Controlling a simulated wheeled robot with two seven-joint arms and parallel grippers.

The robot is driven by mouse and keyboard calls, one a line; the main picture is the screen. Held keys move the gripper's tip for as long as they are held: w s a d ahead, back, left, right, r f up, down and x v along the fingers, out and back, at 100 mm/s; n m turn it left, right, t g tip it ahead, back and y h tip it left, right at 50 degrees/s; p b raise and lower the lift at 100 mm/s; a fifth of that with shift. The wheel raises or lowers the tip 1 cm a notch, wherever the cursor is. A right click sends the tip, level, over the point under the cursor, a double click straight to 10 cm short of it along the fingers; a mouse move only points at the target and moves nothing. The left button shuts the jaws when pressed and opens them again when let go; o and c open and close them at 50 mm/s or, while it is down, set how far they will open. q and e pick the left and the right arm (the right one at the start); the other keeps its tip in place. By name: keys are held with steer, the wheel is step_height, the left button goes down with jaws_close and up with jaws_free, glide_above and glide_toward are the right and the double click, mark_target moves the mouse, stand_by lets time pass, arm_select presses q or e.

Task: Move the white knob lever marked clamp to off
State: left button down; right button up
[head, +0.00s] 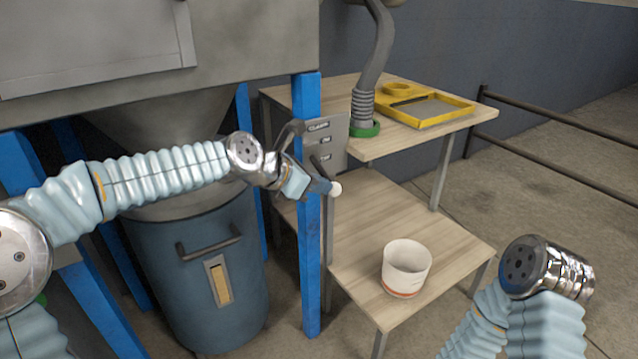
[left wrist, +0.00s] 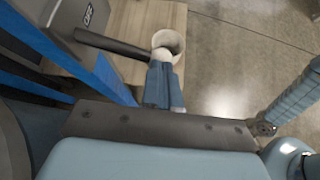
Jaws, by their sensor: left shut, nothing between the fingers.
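The white knob (head: 335,188) sits at the end of a dark lever (head: 320,166) that slopes down and out from a grey panel (head: 335,150) on the blue post. The panel has a clamp label at the top and two smaller labels below. My left gripper (head: 322,186) is shut and empty, its tips right beside the knob. In the left wrist view the dark lever (left wrist: 112,44) runs to the knob (left wrist: 162,54), just beyond my left fingertips (left wrist: 161,66). I cannot tell whether they touch. My right gripper is not in view; only its arm shows.
A white bucket (head: 405,268) stands on the lower wooden shelf (head: 360,215). A yellow tray (head: 432,112) and a grey hose (head: 376,60) in a green ring are on the upper table. A blue drum (head: 195,285) stands under the hopper. The blue post (head: 308,270) is close to my left gripper.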

arm_select(q)
steer(key=shift+f, duration=0.1)
steer(key=shift+w+a+f+m+t+b, duration=0.1)
steer(key=shift+f+m+t+b, duration=0.4)
steer(key=shift+f, duration=0.3)
steer(key=shift+y, duration=0.3)
steer(key=shift+r, duration=0.15)
